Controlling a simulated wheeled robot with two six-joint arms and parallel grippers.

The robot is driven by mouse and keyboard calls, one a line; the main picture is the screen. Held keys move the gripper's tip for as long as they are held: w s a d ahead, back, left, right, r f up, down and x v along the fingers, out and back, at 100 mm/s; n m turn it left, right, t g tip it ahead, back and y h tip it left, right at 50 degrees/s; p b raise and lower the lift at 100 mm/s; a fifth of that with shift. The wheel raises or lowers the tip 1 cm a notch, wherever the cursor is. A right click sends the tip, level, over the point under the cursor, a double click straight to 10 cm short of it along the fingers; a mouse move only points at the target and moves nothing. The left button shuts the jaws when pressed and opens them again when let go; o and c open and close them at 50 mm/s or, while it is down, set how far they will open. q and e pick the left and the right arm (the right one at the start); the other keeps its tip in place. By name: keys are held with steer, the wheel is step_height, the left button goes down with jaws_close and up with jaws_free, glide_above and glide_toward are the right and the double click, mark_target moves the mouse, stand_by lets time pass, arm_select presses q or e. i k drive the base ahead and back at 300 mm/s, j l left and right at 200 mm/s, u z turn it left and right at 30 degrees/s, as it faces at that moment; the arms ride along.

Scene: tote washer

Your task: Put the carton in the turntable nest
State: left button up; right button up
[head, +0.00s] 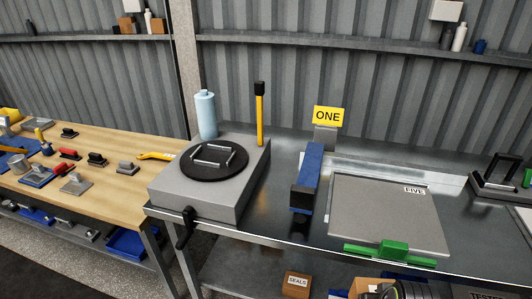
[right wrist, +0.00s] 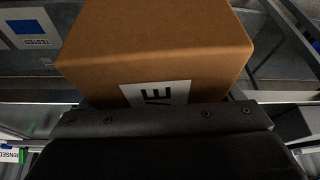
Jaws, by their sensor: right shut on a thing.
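The turntable (head: 187,170) is a black disc on a grey box-shaped base. Its nest (head: 212,155), a square of short light bars, is empty. The carton (right wrist: 155,45) is a plain brown box with a white label, whose lettering is partly hidden. My right gripper (right wrist: 165,112) is shut on the carton, at its labelled side. My left gripper is not in view.
A yellow-handled post (head: 260,115) and light-blue bottle (head: 205,115) stand at the turntable base's back. A black crank (head: 184,228) is at its front. A blue bar (head: 307,170) and grey plate marked FIVE (head: 385,215) lie to its right. A SEALS carton (head: 297,285) sits below.

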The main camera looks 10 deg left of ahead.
mark_target(214, 157)
steer(key=i+j+u, duration=0.2)
steer(key=j, duration=0.25)
steer(key=j+u, duration=0.2)
steer(key=j, duration=0.25)
steer(key=i+j+u, duration=0.35)
steer(key=j, duration=0.4)
steer(key=i, duration=0.1)
